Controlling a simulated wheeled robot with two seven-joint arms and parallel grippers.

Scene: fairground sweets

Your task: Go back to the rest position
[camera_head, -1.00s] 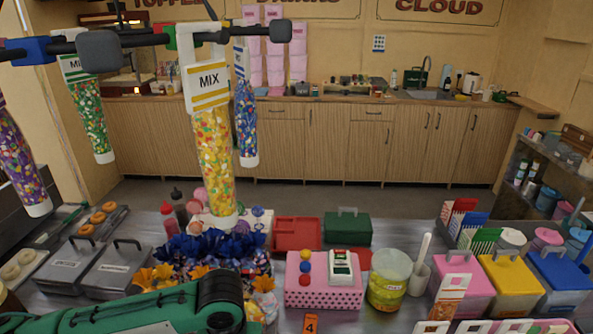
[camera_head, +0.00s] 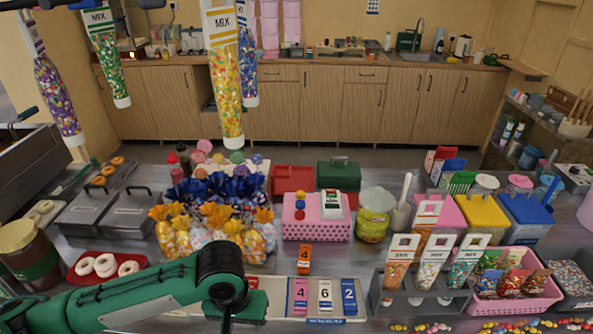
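My green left arm comes in from the lower left and ends in a dark joint at the bottom edge, left of centre. My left gripper is out of the frame, and my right arm and gripper do not show. A white board (camera_head: 337,287) in front holds a pink 4 tile (camera_head: 301,295), a white 6 tile (camera_head: 325,295) and a blue 2 tile (camera_head: 348,296). An orange 4 tile (camera_head: 304,261) stands just behind the board. The pink dotted box (camera_head: 317,230) is behind that.
Sweet bags (camera_head: 213,238) crowd the counter behind my arm. A red donut plate (camera_head: 88,275) and brown jar (camera_head: 28,251) are at left. A grey cone rack (camera_head: 421,298) and pink basket (camera_head: 513,303) are at right. Clear MIX tubes (camera_head: 224,82) hang above.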

